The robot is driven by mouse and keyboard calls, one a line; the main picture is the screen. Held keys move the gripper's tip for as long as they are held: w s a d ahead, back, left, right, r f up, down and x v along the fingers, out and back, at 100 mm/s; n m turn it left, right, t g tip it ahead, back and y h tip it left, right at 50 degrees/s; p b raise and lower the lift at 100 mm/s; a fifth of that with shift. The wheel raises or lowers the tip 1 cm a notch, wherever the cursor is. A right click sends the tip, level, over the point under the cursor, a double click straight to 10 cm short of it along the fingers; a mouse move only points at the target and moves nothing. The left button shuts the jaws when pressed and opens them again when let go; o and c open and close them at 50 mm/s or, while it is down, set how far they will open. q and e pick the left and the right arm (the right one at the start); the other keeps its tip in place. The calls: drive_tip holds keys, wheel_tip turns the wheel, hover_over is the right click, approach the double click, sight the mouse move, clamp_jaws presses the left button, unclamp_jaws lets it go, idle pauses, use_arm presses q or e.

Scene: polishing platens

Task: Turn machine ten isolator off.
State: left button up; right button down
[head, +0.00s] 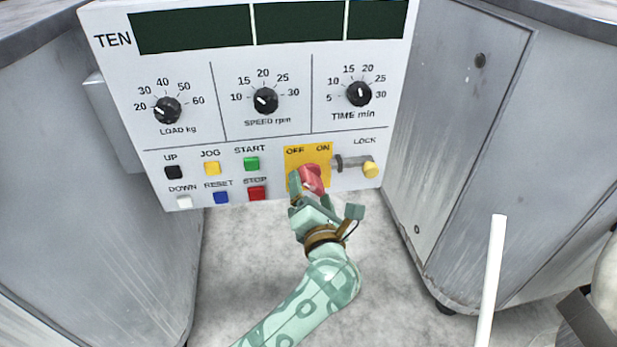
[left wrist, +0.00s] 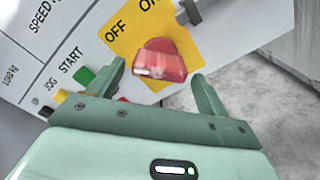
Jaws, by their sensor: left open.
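The machine's control panel (head: 225,128) is marked TEN. Its isolator is a red rotary handle (head: 311,178) on a yellow plate (head: 293,158) lettered OFF and ON. In the left wrist view the red handle (left wrist: 160,62) sits between and just beyond the fingertips, on the yellow plate (left wrist: 118,52). My left gripper (head: 308,190) is open at the handle, one finger on each side; it also shows in the left wrist view (left wrist: 162,80). Whether a finger touches the handle I cannot tell. The gripper partly hides the handle in the head view. My right gripper is not in view.
A lock bar with a yellow knob (head: 370,169) projects right of the yellow plate. The red STOP button (head: 256,193) and green START button (head: 251,163) are to its left. Grey cabinets (head: 465,130) flank the panel. Bare floor (head: 245,260) lies below.

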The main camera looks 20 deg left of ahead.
use_arm(q)
drive_tip(key=shift+w+a+r, duration=0.1)
drive_tip(key=shift+w+a, duration=0.3)
drive_tip(key=shift+w, duration=0.2)
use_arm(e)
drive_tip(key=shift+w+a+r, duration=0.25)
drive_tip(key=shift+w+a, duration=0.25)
use_arm(q)
drive_tip(key=c, duration=1)
drive_tip(key=shift+r+n, duration=0.1)
drive_tip(key=shift+n, duration=0.3)
drive_tip(key=o, duration=1)
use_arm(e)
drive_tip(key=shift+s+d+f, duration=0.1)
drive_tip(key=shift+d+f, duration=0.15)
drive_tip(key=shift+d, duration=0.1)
